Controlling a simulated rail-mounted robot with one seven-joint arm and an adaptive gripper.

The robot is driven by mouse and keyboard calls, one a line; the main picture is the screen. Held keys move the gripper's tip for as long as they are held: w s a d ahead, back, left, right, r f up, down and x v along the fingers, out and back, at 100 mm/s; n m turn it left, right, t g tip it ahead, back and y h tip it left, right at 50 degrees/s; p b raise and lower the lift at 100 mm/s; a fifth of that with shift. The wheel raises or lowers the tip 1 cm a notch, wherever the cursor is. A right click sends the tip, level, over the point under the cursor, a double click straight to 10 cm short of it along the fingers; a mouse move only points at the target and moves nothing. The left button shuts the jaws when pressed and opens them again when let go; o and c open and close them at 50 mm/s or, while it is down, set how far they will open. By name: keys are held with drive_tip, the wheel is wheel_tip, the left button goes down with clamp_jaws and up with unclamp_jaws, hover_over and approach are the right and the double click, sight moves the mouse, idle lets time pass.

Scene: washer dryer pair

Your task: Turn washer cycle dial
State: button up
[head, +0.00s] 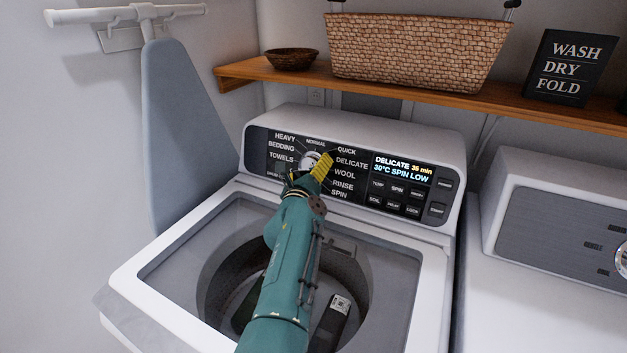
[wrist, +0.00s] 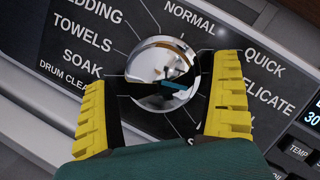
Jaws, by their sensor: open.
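The washer cycle dial (wrist: 163,72) is a round, shiny chrome knob on the washer's dark control panel, ringed by cycle names. In the head view the dial (head: 309,159) is partly hidden by my gripper (head: 312,168). In the wrist view my gripper (wrist: 165,105) is open, its yellow ribbed fingers at the left and right of the dial's lower half. Whether either finger touches the dial I cannot tell. The washer display (head: 403,168) reads DELICATE, 35 min, 30°C, SPIN LOW. The washer (head: 402,262) has its drum opening in view below the panel.
A wooden shelf (head: 420,100) above the washer bears a wicker basket (head: 418,50), a small bowl (head: 292,59) and a dark sign (head: 571,67). An ironing board (head: 185,130) hangs at the left. The dryer (head: 560,230) stands at the right. Buttons lie right of the dial.

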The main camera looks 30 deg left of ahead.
drive_tip(key=shift+w, duration=0.15)
drive_tip(key=shift+c, duration=0.5)
drive_tip(key=c, duration=1.1)
drive_tip(key=shift+a, duration=0.1)
